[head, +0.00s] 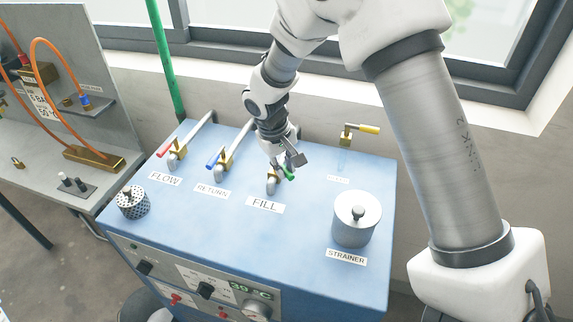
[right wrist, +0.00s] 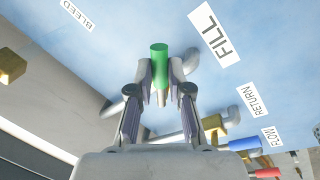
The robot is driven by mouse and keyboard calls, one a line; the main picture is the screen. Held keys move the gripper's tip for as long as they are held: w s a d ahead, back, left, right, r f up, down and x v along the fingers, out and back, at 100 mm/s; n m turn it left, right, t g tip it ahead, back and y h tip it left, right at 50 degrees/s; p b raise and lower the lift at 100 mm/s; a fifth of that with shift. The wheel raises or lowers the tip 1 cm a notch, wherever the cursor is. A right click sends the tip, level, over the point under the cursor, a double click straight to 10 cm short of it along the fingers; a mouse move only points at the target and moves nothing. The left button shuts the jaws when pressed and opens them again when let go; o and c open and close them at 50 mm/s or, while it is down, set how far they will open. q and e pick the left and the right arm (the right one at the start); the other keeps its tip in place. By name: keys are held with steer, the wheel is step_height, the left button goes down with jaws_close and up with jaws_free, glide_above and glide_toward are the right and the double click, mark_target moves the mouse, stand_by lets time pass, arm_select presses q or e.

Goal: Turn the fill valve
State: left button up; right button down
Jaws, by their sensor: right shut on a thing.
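The fill valve's green handle (right wrist: 160,58) is between the fingers of my right gripper (right wrist: 160,75) in the right wrist view, and the fingers are shut on it. In the head view the green handle (head: 289,174) shows just past my right gripper (head: 287,165), by the fill valve's body (head: 272,184). The FILL label (head: 265,204) is on the blue cabinet top in front of the valve. Most of the valve body is hidden behind the gripper in the right wrist view. My left gripper is not in view.
A strainer canister (head: 354,228) stands front right. A perforated basket (head: 132,203) stands at the left. A grey bench (head: 45,165) adjoins on the left.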

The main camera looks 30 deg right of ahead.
steer(key=shift+s+f, duration=0.15)
steer(key=shift+f, duration=0.1)
steer(key=c, duration=1.1)
jaws_free()
steer(key=shift+w, duration=0.2)
step_height(320, 180, up, 12)
steer(key=a, duration=0.2)
steer(key=shift+a, duration=0.15)
steer(key=shift+w+f, duration=0.1)
